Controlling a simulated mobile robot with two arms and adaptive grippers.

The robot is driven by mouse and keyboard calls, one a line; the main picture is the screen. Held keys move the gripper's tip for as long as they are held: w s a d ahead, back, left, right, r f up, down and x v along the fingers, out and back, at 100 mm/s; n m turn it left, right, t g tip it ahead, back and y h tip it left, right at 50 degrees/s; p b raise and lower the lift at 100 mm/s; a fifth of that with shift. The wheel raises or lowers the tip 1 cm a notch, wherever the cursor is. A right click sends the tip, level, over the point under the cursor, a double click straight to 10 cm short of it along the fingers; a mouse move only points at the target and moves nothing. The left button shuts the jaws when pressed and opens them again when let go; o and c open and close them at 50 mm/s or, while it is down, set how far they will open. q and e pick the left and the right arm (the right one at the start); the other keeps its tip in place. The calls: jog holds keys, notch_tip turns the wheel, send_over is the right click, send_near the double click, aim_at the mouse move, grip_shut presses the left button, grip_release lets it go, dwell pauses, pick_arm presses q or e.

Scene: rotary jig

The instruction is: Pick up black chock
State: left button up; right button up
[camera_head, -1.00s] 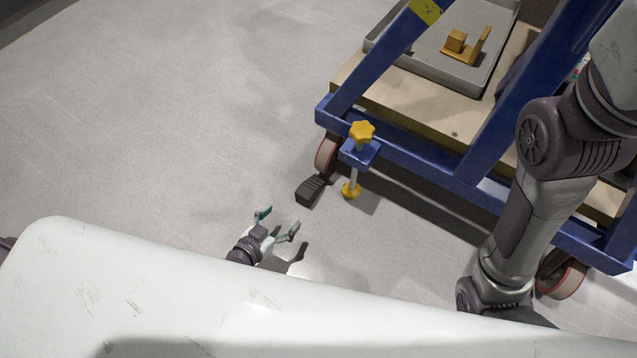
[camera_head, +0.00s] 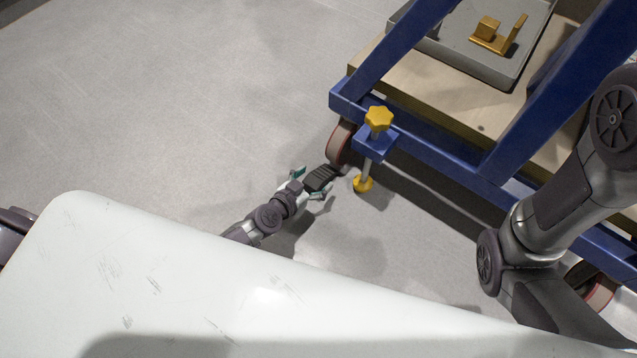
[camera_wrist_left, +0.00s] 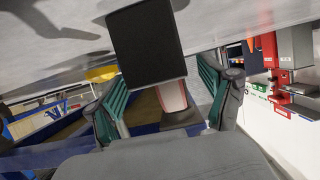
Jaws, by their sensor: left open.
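The black chock (camera_head: 321,178) lies on the floor against the cart's caster wheel (camera_head: 340,143). My left gripper (camera_head: 309,184) is open at the near end of the chock, with its fingertips on either side of it. In the left wrist view the chock (camera_wrist_left: 147,42) shows as a dark block at the top centre, between the open green-padded fingers (camera_wrist_left: 160,100). I cannot tell whether the fingers touch it. My right gripper is not in view; a grey arm link of mine stands at the right of the head view.
A blue-framed cart (camera_head: 440,145) stands just beyond the chock. Its floor jack with a yellow star knob (camera_head: 378,118) and yellow foot (camera_head: 363,184) is close to the right of the chock. A grey tray (camera_head: 470,55) on the cart holds an orange bracket (camera_head: 492,38). Floor to the left is clear.

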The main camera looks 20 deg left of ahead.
pick_arm(q)
jog(key=shift+x, duration=1.25)
jog(key=c, duration=1.5)
jog(key=shift+o, duration=0.2)
